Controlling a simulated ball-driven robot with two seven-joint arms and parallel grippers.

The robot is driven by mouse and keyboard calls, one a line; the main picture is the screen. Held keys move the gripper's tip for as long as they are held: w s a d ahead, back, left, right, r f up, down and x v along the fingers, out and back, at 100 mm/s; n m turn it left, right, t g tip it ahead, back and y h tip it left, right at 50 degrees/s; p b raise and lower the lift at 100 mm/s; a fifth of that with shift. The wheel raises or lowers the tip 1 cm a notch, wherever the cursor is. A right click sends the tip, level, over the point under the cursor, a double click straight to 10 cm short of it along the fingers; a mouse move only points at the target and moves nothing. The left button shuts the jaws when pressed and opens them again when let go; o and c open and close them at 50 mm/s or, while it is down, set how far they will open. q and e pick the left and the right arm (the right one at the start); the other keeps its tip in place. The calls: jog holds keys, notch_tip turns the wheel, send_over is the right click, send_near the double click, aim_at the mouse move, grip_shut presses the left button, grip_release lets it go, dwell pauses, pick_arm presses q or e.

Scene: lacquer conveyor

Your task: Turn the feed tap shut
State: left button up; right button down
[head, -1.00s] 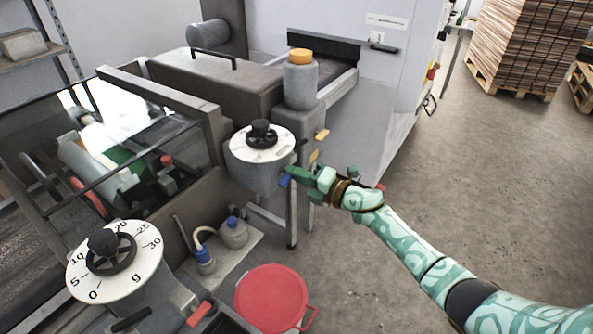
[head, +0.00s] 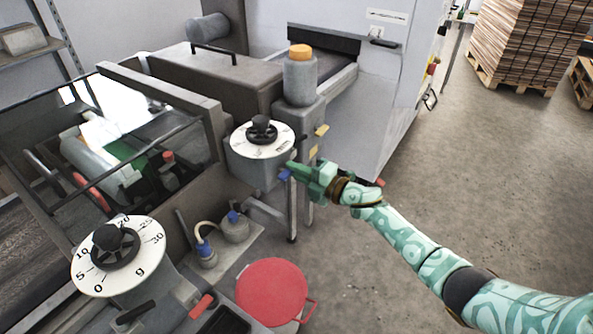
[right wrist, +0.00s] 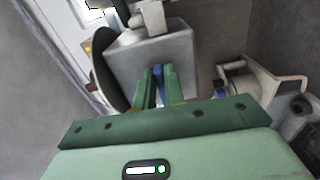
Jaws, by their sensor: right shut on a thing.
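The feed tap appears to be the small blue lever (head: 285,175) on the side of the grey housing below the rear dial. My right gripper (head: 293,169) reaches it from the right and is shut on it. In the right wrist view the blue lever (right wrist: 158,74) shows between the two green fingers (right wrist: 159,88), in front of the grey housing (right wrist: 165,55). The fingers hide much of the lever, so its exact angle is hard to tell. My left gripper cannot be made out in these views.
The rear dial (head: 276,151) sits just above the gripper, and a yellow lever (head: 313,152) is close to its right. A larger numbered dial (head: 88,272) is at lower left. A red-lidded bucket (head: 271,292) stands below. The floor to the right is open.

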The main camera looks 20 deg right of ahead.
jog(key=c, duration=1.5)
grip_release()
jog(key=p+v, duration=0.1)
jog(key=v, duration=1.5)
jog(key=shift+s+d+f+p, duration=0.15)
jog(key=shift+d+p, duration=0.05)
jog(key=shift+p, duration=0.15)
